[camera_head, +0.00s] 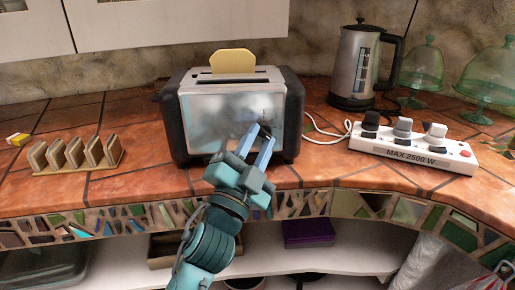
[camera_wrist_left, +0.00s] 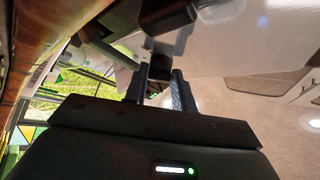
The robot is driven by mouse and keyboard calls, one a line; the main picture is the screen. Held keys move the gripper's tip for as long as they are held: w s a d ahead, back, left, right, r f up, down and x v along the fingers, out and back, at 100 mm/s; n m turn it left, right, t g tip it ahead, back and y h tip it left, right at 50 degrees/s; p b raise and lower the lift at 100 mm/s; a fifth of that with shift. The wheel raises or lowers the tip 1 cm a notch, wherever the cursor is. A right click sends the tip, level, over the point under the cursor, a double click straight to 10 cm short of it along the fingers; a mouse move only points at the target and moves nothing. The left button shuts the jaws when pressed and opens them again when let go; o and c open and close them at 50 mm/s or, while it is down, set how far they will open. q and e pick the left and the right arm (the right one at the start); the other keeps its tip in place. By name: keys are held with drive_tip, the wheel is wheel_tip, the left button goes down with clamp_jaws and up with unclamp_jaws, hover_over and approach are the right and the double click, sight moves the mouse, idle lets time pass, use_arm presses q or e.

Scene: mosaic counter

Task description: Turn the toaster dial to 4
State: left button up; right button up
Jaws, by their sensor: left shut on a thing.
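The toaster (camera_head: 215,110) stands on the tiled counter, with a brushed steel front and black ends. A slice of bread (camera_head: 232,61) sticks up from its top. My left gripper (camera_head: 262,135) is at the lower right of the toaster front, its fingers shut on the small dark dial (camera_head: 265,127). The dial (camera_wrist_left: 160,47) also shows in the left wrist view at the tips of the fingers (camera_wrist_left: 162,72), in front of the pale steel face (camera_wrist_left: 230,45). The fingers cover most of the dial, and I cannot read its marks or setting. My right gripper is out of view.
A rack with toast slices (camera_head: 75,154) stands at the left. A steel kettle (camera_head: 355,68), a white power strip with plugs (camera_head: 415,152) and green glass domes (camera_head: 422,66) stand at the right. The front counter edge is mosaic, with a shelf below.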

use_arm(q)
drive_tip(key=o, duration=1)
drive_tip(key=shift+s+a+f, duration=0.15)
drive_tip(key=shift+s+f, duration=0.2)
drive_tip(key=shift+s, duration=0.05)
drive_tip(key=b+v, duration=0.4)
drive_tip(key=v, duration=0.8)
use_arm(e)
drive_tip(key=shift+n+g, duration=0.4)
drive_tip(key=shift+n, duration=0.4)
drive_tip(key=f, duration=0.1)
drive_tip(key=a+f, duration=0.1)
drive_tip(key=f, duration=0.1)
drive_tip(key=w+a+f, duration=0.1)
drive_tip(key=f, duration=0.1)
use_arm(q)
drive_tip(key=shift+a, duration=0.1)
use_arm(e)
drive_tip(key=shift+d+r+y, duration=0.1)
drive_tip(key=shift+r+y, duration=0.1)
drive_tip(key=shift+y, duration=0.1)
